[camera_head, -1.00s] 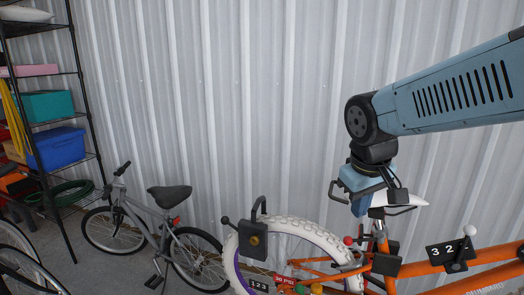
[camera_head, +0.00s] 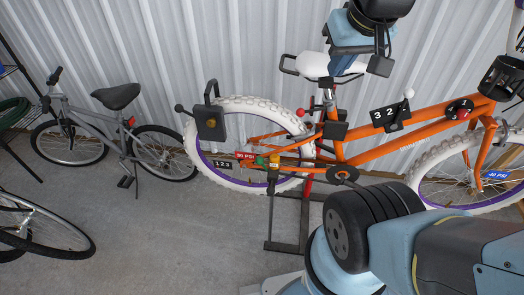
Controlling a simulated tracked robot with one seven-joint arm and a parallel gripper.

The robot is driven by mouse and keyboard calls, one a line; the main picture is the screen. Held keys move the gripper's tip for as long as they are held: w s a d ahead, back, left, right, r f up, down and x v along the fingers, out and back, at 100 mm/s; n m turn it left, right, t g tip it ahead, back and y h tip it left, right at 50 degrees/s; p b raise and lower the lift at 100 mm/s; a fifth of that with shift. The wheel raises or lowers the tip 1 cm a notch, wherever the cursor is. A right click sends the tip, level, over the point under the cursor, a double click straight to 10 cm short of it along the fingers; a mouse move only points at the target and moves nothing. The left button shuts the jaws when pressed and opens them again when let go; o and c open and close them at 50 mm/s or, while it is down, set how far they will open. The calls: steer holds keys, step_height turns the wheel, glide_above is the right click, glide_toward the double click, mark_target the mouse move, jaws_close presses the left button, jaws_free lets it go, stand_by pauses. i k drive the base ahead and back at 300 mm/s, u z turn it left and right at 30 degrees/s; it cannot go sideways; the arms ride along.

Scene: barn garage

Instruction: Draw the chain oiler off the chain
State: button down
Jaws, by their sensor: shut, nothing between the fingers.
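The chain oiler cannot be picked out with certainty. The chain itself is too small to make out. My gripper (camera_head: 380,66) is at the top of the view, in front of the bike's white saddle (camera_head: 314,65). It is shut and empty, well above the hub and to its right. Its upper part is cut off by the frame.
A black box with a shackle (camera_head: 211,124) is at the rear wheel (camera_head: 245,104). A black stand (camera_head: 287,247) is under the bike. A "32" plate (camera_head: 386,117) sits on the frame. A grey bike (camera_head: 120,137) stands at left. Floor between them is clear.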

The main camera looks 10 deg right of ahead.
mark_target(273, 171)
steer(key=u, duration=0.8)
steer(key=k, duration=0.9)
steer(key=z, duration=0.3)
